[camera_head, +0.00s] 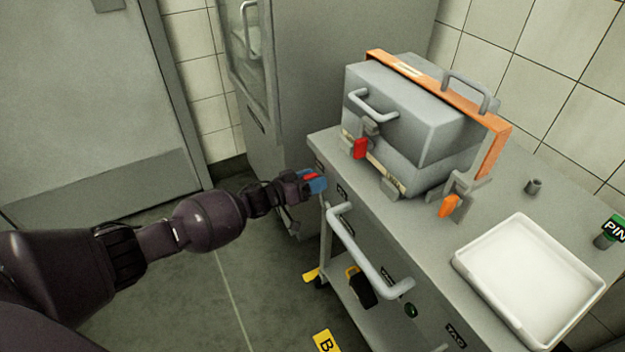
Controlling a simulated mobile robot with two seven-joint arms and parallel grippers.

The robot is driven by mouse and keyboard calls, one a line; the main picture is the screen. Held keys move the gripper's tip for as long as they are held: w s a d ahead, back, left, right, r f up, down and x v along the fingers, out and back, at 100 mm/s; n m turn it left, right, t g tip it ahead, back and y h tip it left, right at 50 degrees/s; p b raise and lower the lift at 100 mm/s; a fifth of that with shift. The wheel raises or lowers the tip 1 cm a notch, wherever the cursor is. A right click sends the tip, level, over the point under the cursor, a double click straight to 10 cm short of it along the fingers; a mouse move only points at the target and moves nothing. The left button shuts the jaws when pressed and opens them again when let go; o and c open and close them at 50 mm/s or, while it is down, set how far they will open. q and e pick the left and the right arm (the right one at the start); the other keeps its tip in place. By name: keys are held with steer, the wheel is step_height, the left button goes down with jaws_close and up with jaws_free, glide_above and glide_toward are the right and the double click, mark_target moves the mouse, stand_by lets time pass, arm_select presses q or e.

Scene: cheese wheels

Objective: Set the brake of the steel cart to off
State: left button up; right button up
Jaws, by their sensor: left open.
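The steel cart (415,236) is a grey body with a flat top and a bent bar handle (362,250) on its near side. A small yellow tab (312,274) sits low by a dark caster at its left end; it may be a brake pedal, and its setting cannot be read. My left gripper (314,182) is open at the cart's upper left corner, with blue and red at its tips. I cannot tell whether it touches the cart. It is well above the yellow tab. My right gripper is not in view.
A grey box with an orange strap (432,78) and red and orange latches stands on the cart top. A white tray (462,262) lies to its right. A yellow-and-black item (360,287) is low on the cart. Floor to the left is clear.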

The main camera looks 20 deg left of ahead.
arm_select(q)
steer(key=shift+s+a, duration=0.2)
steer(key=shift+s, duration=0.05)
steer(key=p+v, duration=0.1)
steer(key=v, duration=0.9)
steer(key=shift+p, duration=0.4)
